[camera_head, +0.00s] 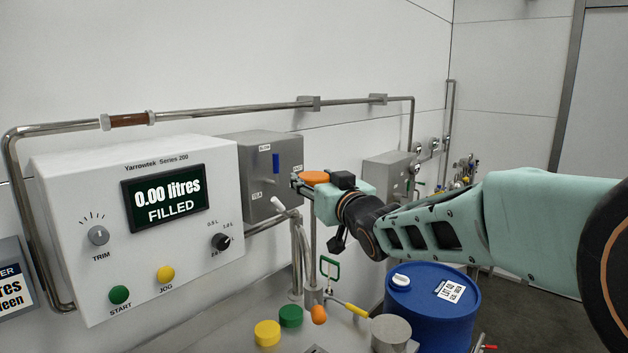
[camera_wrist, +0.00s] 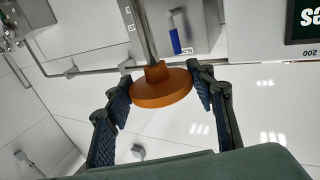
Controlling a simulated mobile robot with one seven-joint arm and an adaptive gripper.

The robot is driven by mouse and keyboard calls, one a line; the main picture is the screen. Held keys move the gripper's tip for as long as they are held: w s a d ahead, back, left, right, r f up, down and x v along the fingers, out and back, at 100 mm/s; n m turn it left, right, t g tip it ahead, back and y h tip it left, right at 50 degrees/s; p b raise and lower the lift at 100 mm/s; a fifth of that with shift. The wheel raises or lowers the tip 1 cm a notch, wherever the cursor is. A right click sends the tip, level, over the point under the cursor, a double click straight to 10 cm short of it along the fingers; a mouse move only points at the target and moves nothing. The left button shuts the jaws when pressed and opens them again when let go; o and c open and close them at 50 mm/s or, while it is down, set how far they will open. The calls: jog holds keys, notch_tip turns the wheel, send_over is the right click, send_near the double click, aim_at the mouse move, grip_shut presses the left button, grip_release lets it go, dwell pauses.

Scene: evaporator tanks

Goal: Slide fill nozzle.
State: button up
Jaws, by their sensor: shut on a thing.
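An orange disc (camera_head: 314,177) sits at the top of a vertical metal rod (camera_head: 313,245) beside the grey box. In the wrist view the disc (camera_wrist: 161,88) lies between my two blue-padded fingers, with the metal rod (camera_wrist: 143,32) running from it. My gripper (camera_head: 303,185) is shut on the orange disc, gripping its rim from both sides. An orange bulb-shaped tip (camera_head: 318,314) shows low near the table. I cannot tell which part is the nozzle itself.
A white control panel (camera_head: 137,225) reading "0.00 litres FILLED" stands at the left. A grey box with a blue handle (camera_head: 262,172) is behind my gripper. Yellow (camera_head: 267,333) and green (camera_head: 291,316) caps sit on the table. A blue drum (camera_head: 432,310) stands below my arm.

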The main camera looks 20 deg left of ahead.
jog(key=c, duration=0.8)
notch_tip(320, 180, down, 17)
jog(key=b, duration=1.5)
jog(key=shift+r, duration=0.2)
jog(key=o, duration=1.7)
jog(key=shift+r, duration=0.1)
jog(key=shift+o, duration=0.2)
jog(key=shift+s+d, duration=0.1)
send_near(315, 246)
jog(key=x, duration=0.2)
jog(key=shift+w+a, duration=0.2)
jog(key=shift+w, duration=0.05)
